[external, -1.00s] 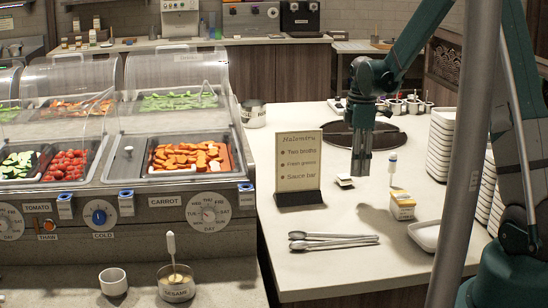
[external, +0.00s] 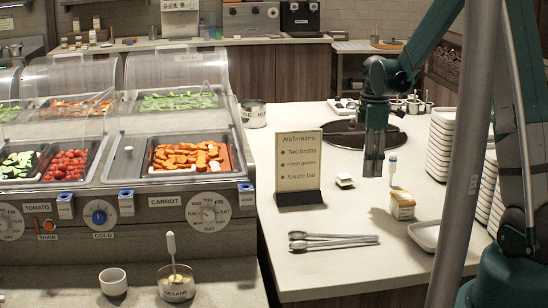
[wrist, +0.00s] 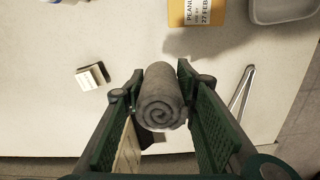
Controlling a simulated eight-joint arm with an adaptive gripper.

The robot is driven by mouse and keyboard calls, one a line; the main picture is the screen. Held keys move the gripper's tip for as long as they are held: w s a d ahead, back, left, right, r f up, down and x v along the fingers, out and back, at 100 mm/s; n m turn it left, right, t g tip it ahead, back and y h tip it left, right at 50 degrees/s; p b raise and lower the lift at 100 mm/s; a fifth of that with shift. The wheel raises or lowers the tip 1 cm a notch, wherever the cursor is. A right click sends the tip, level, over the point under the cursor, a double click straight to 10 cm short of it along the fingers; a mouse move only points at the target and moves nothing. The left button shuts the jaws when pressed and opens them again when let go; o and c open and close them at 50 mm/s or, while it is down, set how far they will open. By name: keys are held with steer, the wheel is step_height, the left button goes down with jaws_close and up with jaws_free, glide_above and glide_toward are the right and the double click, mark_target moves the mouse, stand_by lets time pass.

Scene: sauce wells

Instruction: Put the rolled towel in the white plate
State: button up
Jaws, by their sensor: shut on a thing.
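My gripper (external: 373,168) hangs above the counter, pointing down, to the right of the menu sign. In the wrist view its fingers (wrist: 158,100) are shut on the rolled towel (wrist: 160,98), a dark grey roll with its spiral end showing. I cannot make out the towel in the external view. The white plate (external: 424,236) lies on the counter to the right of and nearer the camera than my gripper, partly behind a grey pole. Its corner shows at the top right of the wrist view (wrist: 283,12). The towel is apart from the plate.
A yellow-and-white labelled box (external: 402,205) stands between my gripper and the plate. Metal tongs (external: 333,241), a menu sign (external: 298,170) and a small white-and-black block (external: 344,181) are on the counter. Stacked white dishes (external: 441,145) stand at the right.

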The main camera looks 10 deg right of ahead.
steer(key=s+d+r+b, duration=0.1)
steer(key=s+d+b, duration=0.1)
steer(key=s+d, duration=0.8)
steer(key=n+b, duration=0.1)
steer(key=b, duration=0.1)
glide_above(436, 240)
steer(key=shift+w+f, duration=0.1)
steer(key=shift+f, duration=0.4)
steer(key=shift+f+b, duration=0.6)
steer(key=shift+f, duration=2.3)
steer(key=shift+f+b, duration=0.55)
steer(key=shift+f, duration=1.55)
steer(key=shift+f, duration=0.2)
